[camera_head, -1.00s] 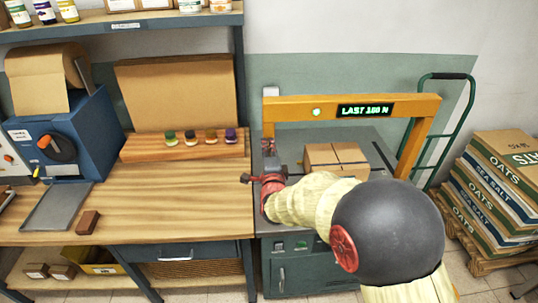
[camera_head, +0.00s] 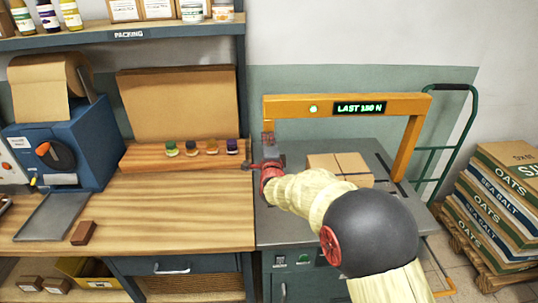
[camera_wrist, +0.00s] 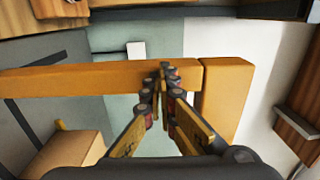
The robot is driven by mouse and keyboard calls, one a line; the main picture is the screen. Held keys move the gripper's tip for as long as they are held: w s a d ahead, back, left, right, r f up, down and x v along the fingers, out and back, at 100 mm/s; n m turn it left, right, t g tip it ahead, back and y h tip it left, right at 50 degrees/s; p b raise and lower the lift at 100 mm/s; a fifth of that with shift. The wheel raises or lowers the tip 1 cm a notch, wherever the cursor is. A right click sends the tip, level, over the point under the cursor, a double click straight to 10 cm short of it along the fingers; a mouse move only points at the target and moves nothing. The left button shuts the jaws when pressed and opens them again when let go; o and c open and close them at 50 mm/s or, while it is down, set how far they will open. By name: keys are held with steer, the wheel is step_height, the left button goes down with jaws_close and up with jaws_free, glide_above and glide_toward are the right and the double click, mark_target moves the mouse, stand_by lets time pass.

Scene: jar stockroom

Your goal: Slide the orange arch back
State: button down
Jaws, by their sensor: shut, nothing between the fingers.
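The orange arch (camera_head: 300,105) spans the grey cabinet top, with a green light and a lit display on its beam. Its right post (camera_head: 408,150) stands clear; its left post (camera_head: 267,125) is partly hidden by my gripper (camera_head: 268,142). In the wrist view the arch (camera_wrist: 90,88) runs across the picture. My gripper (camera_wrist: 163,72) is shut and empty, with its fingertips over the beam near its corner. They look close against the arch, but I cannot tell contact for certain.
A cardboard box (camera_head: 340,166) sits on the grey cabinet top (camera_head: 300,222) under the arch. A green hand truck (camera_head: 455,120) and stacked sacks (camera_head: 500,215) stand to the right. The wooden bench (camera_head: 170,215) with small jars and a blue machine (camera_head: 80,145) is on the left.

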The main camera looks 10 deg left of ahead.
steer(key=x, duration=1.8)
steer(key=shift+r, duration=0.15)
